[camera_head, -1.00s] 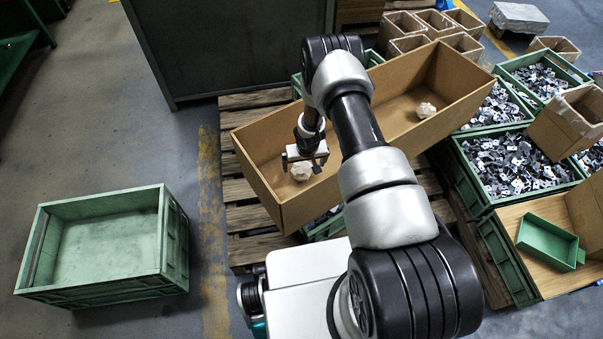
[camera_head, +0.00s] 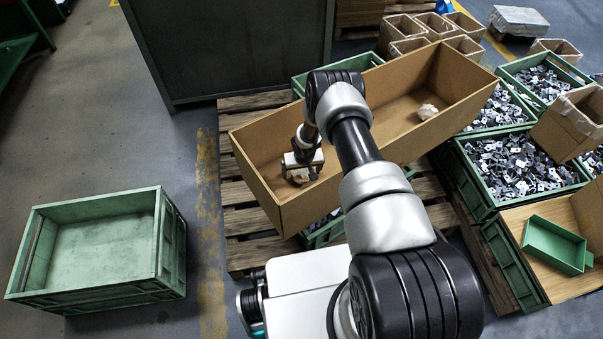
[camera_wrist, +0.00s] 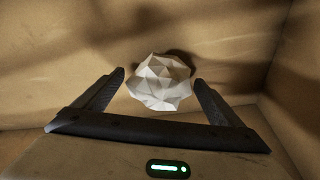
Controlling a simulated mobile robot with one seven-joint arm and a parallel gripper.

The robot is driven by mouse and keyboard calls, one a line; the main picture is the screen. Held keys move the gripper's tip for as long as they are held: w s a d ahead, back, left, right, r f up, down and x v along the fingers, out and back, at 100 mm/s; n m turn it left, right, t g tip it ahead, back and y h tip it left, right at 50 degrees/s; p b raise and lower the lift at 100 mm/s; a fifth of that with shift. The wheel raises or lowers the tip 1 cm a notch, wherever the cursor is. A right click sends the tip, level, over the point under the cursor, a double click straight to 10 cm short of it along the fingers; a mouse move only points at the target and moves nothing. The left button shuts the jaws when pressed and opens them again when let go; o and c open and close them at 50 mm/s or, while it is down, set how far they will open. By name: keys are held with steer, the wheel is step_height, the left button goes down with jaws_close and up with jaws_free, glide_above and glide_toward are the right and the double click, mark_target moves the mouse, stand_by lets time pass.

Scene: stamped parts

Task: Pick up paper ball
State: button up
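A crumpled white paper ball (camera_wrist: 160,82) lies on the floor of a long cardboard box (camera_head: 365,150), near the box's left end. It also shows in the head view (camera_head: 299,175), partly hidden by my gripper. My gripper (camera_head: 302,170) is down inside the box, over that ball. In the wrist view my gripper (camera_wrist: 160,75) is open, with one finger on each side of the ball and gaps between them and the ball. A second paper ball (camera_head: 427,112) lies in the right part of the box, apart from my gripper.
An empty green crate (camera_head: 95,290) is on the floor at left. Green crates of metal parts (camera_head: 515,165) stand at right. A grey cabinet (camera_head: 230,50) is behind.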

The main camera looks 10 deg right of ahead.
steer(key=c, duration=0.8)
steer(key=shift+c, duration=0.2)
